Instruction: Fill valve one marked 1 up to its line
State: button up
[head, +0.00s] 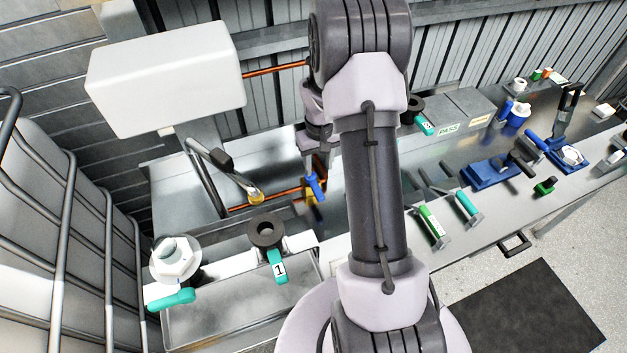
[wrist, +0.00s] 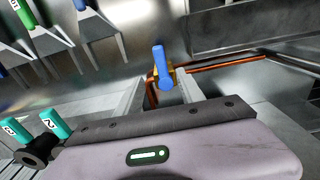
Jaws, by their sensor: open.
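The valve marked 1 has a dark round collar (head: 266,231) and a teal handle (head: 277,265) with a white 1 label. In the head view my arm hides part of the bench.
A white hex-topped fitting with a teal handle (head: 170,300) stands left of valve 1. Teal handles marked 2 (wrist: 54,122) and 3 (wrist: 15,130) show in the wrist view. A white box (head: 165,78) overhangs the back left. Rails (head: 62,230) line the left side.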

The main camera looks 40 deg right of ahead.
aim_at(317, 189)
jog(key=f, duration=1.1)
jog(key=shift+w+f+b, duration=0.15)
jog(key=shift+w+b, duration=0.15)
jog(key=shift+b, duration=0.05)
grip_shut()
dwell(0.6)
